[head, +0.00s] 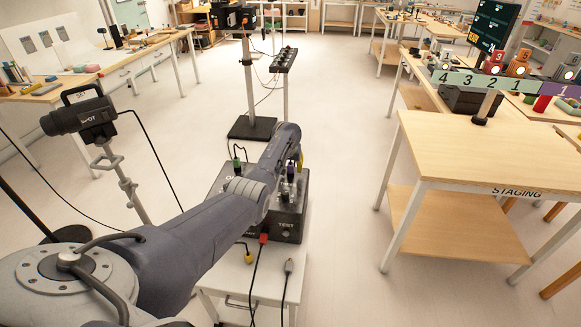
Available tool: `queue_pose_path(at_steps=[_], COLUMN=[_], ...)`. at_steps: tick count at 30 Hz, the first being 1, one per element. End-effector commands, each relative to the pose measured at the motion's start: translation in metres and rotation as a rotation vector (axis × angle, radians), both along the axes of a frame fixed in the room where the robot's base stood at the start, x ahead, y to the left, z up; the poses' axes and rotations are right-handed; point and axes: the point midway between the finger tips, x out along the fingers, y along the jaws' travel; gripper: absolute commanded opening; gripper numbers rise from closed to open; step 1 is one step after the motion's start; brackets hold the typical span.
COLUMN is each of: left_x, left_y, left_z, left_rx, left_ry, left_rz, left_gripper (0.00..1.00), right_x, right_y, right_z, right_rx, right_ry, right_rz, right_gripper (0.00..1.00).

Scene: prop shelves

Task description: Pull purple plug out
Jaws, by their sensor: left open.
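A dark box marked TEST (287,226) stands on a small white table (238,275). A purple plug (290,171) stands upright at the right part of the box's top. My left arm reaches over the box from the lower left. My left gripper (286,190) is small and dark at the box, close by the purple plug. It is open, and the arm partly hides it. I cannot tell whether its fingers are around the plug or beside it. My right gripper is not in view.
A green plug (237,164) stands at the box's left. Red (263,238), yellow (248,256) and grey (288,266) cable ends lie in front of the box. A camera on a stand (82,117) is at left. The staging table (485,150) is at right, with open floor between.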

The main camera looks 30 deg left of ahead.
Motion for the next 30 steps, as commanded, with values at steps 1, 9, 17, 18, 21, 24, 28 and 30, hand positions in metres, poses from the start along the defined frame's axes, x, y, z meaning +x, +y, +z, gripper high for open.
queue_pose_path(at_steps=[1, 9, 17, 18, 21, 24, 28, 30], left_x=[0.0002, 0.0002, 0.0002, 0.0001, 0.0001, 0.0, 0.0, 0.0], left_y=[0.0004, 0.0003, 0.0003, 0.0003, 0.0003, 0.0002, 0.0002, 0.0002], left_z=[0.0, -0.0001, -0.0001, -0.0001, -0.0001, -0.0003, -0.0003, -0.0003], left_rx=[0.0, 0.0, 0.0, 0.0, 0.0, 0.0, 0.0, 0.0], left_ry=[0.0, 0.0, 0.0, 0.0, 0.0, 0.0, 0.0, 0.0], left_rz=[0.0, 0.0, 0.0, 0.0, 0.0, 0.0, 0.0, 0.0], left_gripper=[0.49, 0.51, 0.21, 0.16, 0.05, 0.0, 0.09, 0.01], right_x=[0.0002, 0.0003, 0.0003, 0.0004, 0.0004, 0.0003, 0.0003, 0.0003], right_y=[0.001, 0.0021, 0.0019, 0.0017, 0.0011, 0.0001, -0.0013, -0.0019], right_z=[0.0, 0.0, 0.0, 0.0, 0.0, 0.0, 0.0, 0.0], right_rx=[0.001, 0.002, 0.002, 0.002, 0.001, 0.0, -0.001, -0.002], right_ry=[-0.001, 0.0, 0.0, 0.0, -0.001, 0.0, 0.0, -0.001], right_rz=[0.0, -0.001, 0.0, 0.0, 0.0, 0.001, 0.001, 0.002], right_gripper=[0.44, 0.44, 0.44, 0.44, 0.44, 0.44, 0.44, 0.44])
